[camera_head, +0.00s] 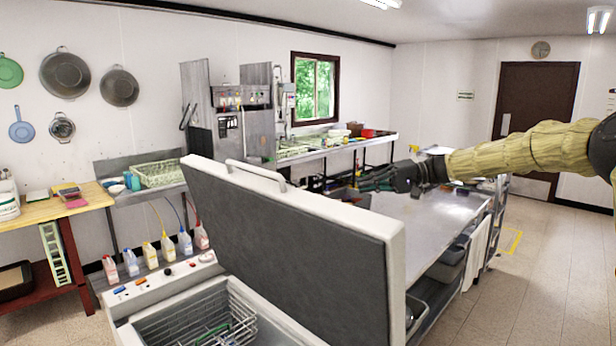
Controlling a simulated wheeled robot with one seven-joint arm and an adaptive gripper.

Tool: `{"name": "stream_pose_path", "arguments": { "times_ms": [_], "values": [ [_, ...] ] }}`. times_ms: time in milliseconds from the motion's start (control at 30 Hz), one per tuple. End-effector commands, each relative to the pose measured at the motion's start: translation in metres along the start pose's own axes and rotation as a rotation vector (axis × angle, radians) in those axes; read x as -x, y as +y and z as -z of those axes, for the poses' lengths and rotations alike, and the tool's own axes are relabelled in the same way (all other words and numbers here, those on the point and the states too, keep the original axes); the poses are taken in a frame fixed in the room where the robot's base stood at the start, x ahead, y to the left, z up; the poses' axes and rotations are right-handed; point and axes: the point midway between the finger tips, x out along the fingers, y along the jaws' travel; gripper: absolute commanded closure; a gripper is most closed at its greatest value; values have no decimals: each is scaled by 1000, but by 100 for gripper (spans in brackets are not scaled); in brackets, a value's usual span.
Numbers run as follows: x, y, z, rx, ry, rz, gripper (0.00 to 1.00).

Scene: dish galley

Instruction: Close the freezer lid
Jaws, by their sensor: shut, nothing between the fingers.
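The freezer lid (290,240) stands raised and tilted, its dark grey inner side facing me and a white rim around it. A light handle (256,172) sits on its upper edge. The open freezer (165,298) is below it at the lower left, with a wire basket (205,325) inside. My gripper (372,180) reaches in from the right, behind and above the lid's top edge as seen here. It is shut and empty. I cannot tell whether it touches the lid.
A steel table (440,225) stands behind the lid, with bins on its lower shelf. A wooden table (55,205) is at the left. Several bottles (168,247) stand behind the freezer. The tiled floor (540,290) at the right is clear.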

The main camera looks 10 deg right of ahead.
Motion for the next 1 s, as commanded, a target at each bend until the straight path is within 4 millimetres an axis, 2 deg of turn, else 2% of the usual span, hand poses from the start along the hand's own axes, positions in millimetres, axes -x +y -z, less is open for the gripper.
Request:
{"name": "stream_pose_path", "arguments": {
  "times_ms": [33, 100, 267, 800, 1000],
  "values": [
    [7, -14, 1, 13, -5, 21, 100],
    [9, -23, 0, 23, -12, 37, 100],
    [-1, -29, 0, 28, -18, 45, 100],
    [-86, -33, -2, 25, -20, 41, 100],
    [-103, -34, -15, 26, -18, 42, 100]
  ]
}}
